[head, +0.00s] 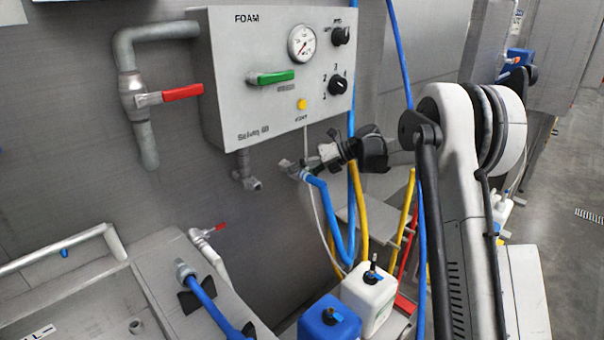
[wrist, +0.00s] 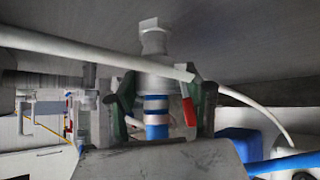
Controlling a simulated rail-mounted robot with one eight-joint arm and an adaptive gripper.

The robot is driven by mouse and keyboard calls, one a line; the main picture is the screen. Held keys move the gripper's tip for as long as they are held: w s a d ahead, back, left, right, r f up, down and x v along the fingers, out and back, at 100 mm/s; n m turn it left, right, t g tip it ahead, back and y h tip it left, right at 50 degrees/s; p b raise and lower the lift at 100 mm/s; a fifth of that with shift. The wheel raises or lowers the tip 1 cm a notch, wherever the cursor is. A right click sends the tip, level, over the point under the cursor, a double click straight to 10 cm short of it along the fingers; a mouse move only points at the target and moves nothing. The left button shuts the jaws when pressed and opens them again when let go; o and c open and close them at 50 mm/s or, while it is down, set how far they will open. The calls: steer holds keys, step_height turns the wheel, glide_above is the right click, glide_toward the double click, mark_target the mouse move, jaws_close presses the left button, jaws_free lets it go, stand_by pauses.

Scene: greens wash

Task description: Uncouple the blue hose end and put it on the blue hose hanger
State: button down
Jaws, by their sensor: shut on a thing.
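My gripper (head: 314,163) is below the right part of the grey FOAM box and is shut on the blue hose end (head: 304,175). The blue hose hangs from it down and to the right. In the wrist view the hose end (wrist: 156,118), with blue and white bands, stands between my gripper's fingers (wrist: 162,100), under a metal coupling with a red lever (wrist: 188,110). In the head view the hose end appears apart from the metal outlet elbow (head: 254,184) under the box. I cannot make out the blue hose hanger for certain.
The FOAM box (head: 275,105) has a green lever, gauge and knobs. A red-handled valve (head: 135,98) is on the pipe to its left. Yellow hoses (head: 360,215) hang nearby. Blue (head: 328,325) and white (head: 368,300) canisters stand below. Another blue hose (head: 207,303) lies at lower left.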

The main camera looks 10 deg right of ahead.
steer(key=shift+w+a, duration=0.5)
steer(key=shift+w, duration=0.15)
steer(key=shift+w+a, duration=0.45)
steer(key=shift+w, duration=0.2)
steer(key=c, duration=0.8)
jaws_free()
steer(key=v, duration=1.2)
steer(key=s+a+r+n+h, duration=0.35)
steer(key=s+r+n, duration=0.4)
steer(key=s, duration=0.45)
steer(key=s+a+n+t+h, duration=0.1)
steer(key=s+n+h, duration=0.2)
steer(key=s+n, duration=0.75)
steer(key=s+d+f+n+t+h, duration=0.1)
steer(key=s+n, duration=0.3)
steer(key=s, duration=0.4)
steer(key=s+d+f+n+t+h, duration=0.1)
steer(key=s+f+n, duration=0.3)
steer(key=s, duration=0.5)
steer(key=s+d+f+n+t+h, duration=0.1)
steer(key=s+f+n+h, duration=0.1)
steer(key=s+n, duration=0.3)
steer(key=s+h, duration=0.1)
steer(key=s, duration=0.3)
steer(key=shift+d+f, duration=0.25)
steer(key=shift+d, duration=0.05)
